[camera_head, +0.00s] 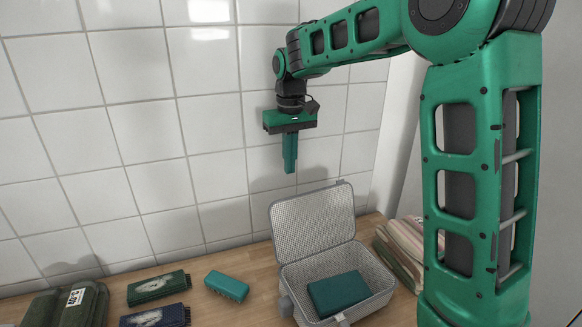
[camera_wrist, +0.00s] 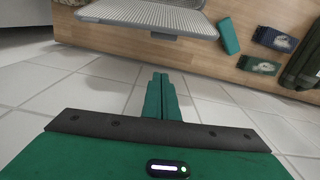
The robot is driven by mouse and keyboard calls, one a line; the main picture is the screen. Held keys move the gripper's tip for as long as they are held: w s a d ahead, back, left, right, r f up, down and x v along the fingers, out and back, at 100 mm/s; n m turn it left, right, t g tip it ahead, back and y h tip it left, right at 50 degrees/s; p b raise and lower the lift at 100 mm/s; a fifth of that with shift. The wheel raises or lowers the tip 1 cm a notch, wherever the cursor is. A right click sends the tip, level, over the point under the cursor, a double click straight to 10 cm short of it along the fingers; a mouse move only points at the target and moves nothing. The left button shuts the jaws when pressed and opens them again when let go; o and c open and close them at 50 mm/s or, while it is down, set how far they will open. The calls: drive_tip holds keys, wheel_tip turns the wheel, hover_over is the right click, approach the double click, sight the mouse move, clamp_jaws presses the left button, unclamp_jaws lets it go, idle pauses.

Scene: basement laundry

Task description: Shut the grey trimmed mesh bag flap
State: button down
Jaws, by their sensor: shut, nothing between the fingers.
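The mesh bag (camera_head: 343,290) with grey trim stands on the wooden counter in the head view. Its flap (camera_head: 312,222) is open and stands up at the back, leaning slightly away from the opening. A teal block-like item (camera_head: 339,293) lies inside the bag. My gripper (camera_head: 290,168) is shut and empty, pointing down above and behind the raised flap, near the tiled wall. In the wrist view my closed fingers (camera_wrist: 160,82) point toward the counter, and the flap's edge (camera_wrist: 150,28) shows above them, apart from the fingertips.
Dark green items (camera_head: 68,305) are at far left. Folded striped cloth (camera_head: 402,247) lies right of the bag. The white tiled wall (camera_head: 140,140) stands behind.

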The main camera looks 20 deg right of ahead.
wheel_tip(320, 180, down, 8)
drive_tip(key=shift+s+d+r, duration=0.1)
drive_tip(key=shift+s+r, duration=0.15)
drive_tip(key=shift+s, duration=0.35)
drive_tip(key=shift+s+d+r, duration=0.1)
drive_tip(key=shift+s+r, duration=0.2)
drive_tip(key=shift+s, duration=0.35)
drive_tip(key=shift+s+r, duration=0.25)
drive_tip(key=shift+s, duration=0.35)
drive_tip(key=shift+s+a, duration=0.1)
